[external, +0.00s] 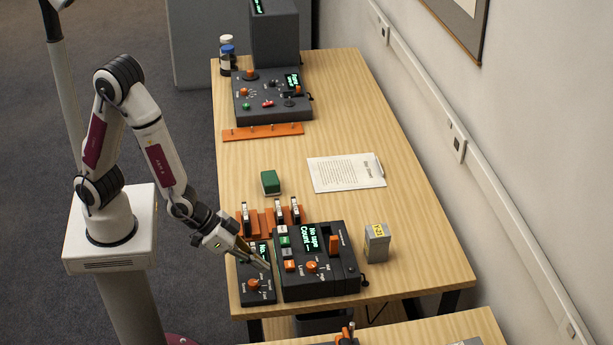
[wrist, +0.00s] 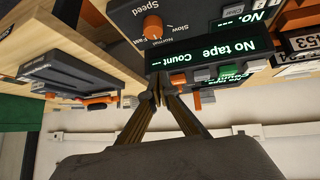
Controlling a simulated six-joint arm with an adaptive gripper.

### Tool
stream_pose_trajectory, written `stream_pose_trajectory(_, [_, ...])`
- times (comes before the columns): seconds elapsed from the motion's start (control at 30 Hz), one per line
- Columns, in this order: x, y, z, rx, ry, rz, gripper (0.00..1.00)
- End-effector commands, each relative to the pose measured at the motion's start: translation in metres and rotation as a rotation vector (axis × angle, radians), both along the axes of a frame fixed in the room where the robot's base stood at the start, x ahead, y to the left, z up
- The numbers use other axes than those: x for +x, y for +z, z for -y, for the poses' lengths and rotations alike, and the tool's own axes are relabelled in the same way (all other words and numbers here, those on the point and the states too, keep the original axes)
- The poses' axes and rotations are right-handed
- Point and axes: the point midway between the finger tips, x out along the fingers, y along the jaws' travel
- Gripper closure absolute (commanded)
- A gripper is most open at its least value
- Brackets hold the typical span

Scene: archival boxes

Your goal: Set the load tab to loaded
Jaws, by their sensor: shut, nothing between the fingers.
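A dark tape unit (external: 318,283) stands near the table's front edge, with a screen (external: 313,237) reading "No tape, Count —". The screen also shows large in the wrist view (wrist: 215,52). An upright orange tab (external: 334,245) sits at the right of its top; its small label is unreadable, so I cannot tell if it is the load tab or its setting.
The smaller box (external: 257,290) has an orange knob. An orange rack (external: 270,219) with several dark cartridges stands behind. A grey block (external: 377,242) marked Y-21 is to the right. A green block (external: 270,182) and a paper sheet (external: 346,172) lie farther back, with bare table around.

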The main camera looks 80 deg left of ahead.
Motion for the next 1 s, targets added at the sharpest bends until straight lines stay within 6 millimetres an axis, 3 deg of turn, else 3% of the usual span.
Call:
stream_pose_trajectory(0.27, [0.031,0.015,-0.01,0.01,0.069,0.16,1.0])
stream_pose_trajectory(0.6, [0.066,0.064,-0.033,0.016,0.164,0.397,1.0])
stream_pose_trajectory(0.8, [0.077,0.092,-0.043,0.022,0.203,0.511,1.0])
stream_pose_trajectory(1.0, [0.081,0.106,-0.046,0.028,0.212,0.567,1.0])
